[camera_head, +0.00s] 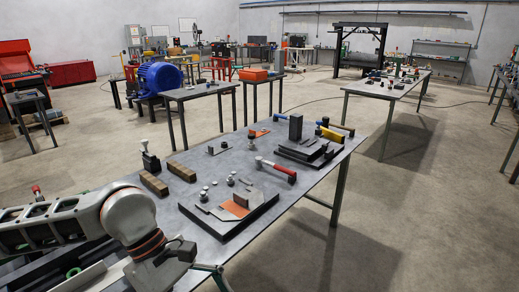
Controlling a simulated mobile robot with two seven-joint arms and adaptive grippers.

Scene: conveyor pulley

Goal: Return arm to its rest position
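My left arm comes in at the lower left, with a pale rounded joint and orange-brown rings at its wrist. The dark end of my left gripper (178,262) is low in the picture, beside the near left edge of the grey workbench (330,165). Its fingers are not clear enough to tell whether they are open or shut, and I see nothing plainly held. My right arm and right gripper are not in view.
On the bench are a dark plate with orange pieces (237,207), a red-handled hammer (277,170), two brown blocks (155,184) and stacked dark blocks (305,150). Floor on the right (420,230) is clear.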

